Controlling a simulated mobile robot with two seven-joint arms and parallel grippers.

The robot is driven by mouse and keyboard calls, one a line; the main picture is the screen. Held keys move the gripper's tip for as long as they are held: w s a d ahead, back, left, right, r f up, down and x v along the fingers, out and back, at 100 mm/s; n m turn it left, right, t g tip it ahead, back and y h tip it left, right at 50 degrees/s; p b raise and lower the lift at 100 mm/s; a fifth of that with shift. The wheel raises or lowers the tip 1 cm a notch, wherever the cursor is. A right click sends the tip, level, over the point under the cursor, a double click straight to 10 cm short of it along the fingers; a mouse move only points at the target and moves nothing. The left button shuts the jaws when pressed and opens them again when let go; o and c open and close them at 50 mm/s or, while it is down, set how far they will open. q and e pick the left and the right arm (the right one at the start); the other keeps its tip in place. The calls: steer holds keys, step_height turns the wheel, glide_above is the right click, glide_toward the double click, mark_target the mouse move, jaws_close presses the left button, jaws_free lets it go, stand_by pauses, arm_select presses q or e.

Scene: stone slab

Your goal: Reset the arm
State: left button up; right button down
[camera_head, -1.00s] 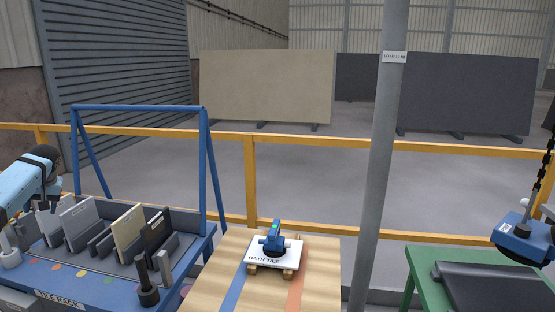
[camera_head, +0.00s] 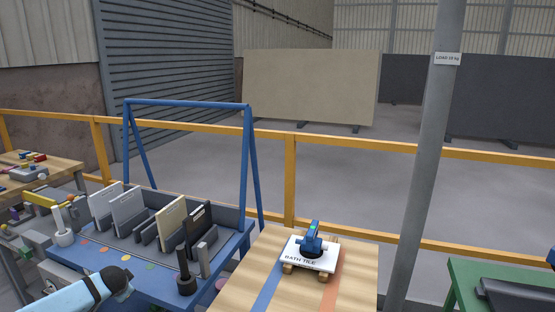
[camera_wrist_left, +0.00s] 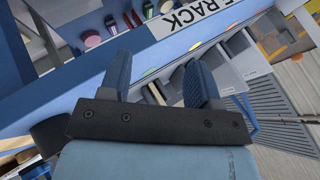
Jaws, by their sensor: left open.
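My left gripper (camera_wrist_left: 160,83) is open and empty in the left wrist view, its two blue fingers apart in front of the blue tile rack's front edge. In the head view only part of my light blue left arm shows at the bottom left; its fingers are not seen there. The blue tile rack (camera_head: 160,285) holds several upright tiles, including a cream tile (camera_head: 172,222) and a dark tile (camera_head: 198,230). The rack's label (camera_wrist_left: 190,17) shows in the left wrist view. My right gripper is not in view.
A white bath tile (camera_head: 297,259) with a blue suction lifter (camera_head: 312,242) on it lies on blocks on the wooden table (camera_head: 258,265). A grey post (camera_head: 425,170) and yellow railing (camera_head: 290,180) stand behind. A green bench (camera_head: 462,288) is at right.

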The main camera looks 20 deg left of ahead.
arm_select(q)
steer(key=s+d+f+m+t+h, duration=0.1)
steer(key=s+d+f+m+h, duration=0.3)
steer(key=s+d, duration=0.8)
steer(key=s+d+f+m+t+h, duration=0.25)
steer(key=s+d+m+h, duration=0.2)
steer(key=s+d, duration=0.75)
steer(key=s+d+f+n, duration=0.2)
steer(key=d+f+n, duration=0.15)
steer(key=d, duration=0.85)
steer(key=w+d+r+n+t+h, duration=0.15)
steer(key=d+n, duration=0.35)
steer(key=d, duration=0.7)
step_height(320, 180, up, 12)
steer(key=a+p, duration=0.1)
steer(key=p, duration=1.2)
steer(key=shift+s+r, duration=0.15)
steer(key=shift+s, duration=0.3)
